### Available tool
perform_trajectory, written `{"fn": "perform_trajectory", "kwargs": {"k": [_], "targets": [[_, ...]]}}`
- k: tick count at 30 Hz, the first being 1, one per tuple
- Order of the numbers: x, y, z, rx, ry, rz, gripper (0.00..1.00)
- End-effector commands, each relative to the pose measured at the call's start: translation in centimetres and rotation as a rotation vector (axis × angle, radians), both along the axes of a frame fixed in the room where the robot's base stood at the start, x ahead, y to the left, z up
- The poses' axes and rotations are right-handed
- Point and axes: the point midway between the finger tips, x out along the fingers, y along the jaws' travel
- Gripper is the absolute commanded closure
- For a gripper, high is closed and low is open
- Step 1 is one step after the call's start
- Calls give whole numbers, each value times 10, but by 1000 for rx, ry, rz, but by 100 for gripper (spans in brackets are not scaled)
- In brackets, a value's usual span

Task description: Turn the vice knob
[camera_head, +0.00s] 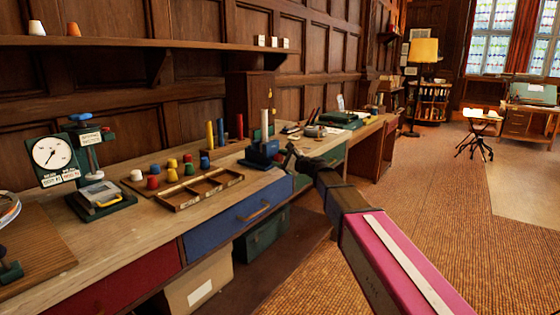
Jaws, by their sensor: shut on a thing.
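A small blue vice (262,151) stands near the front edge of the wooden workbench, with a pale upright rod (265,121) rising at it. My gripper (287,158) is at the vice's right side, its dark fingers shut at the place of the vice knob. The knob itself is hidden by the fingers, so its turn angle cannot be made out. My arm comes in from the lower right.
The workbench (120,236) holds a wooden compartment tray (201,188), several coloured pegs and a green dial device (88,176) to the left. A blue drawer (235,216) is below the vice. Carpeted floor at right is open.

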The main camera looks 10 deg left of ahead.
Motion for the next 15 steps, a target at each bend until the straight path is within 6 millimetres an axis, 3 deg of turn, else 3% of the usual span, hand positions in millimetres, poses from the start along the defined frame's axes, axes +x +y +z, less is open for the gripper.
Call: {"fn": "perform_trajectory", "kwargs": {"k": [15], "targets": [[2,-2,0,184,452,-1,74]]}}
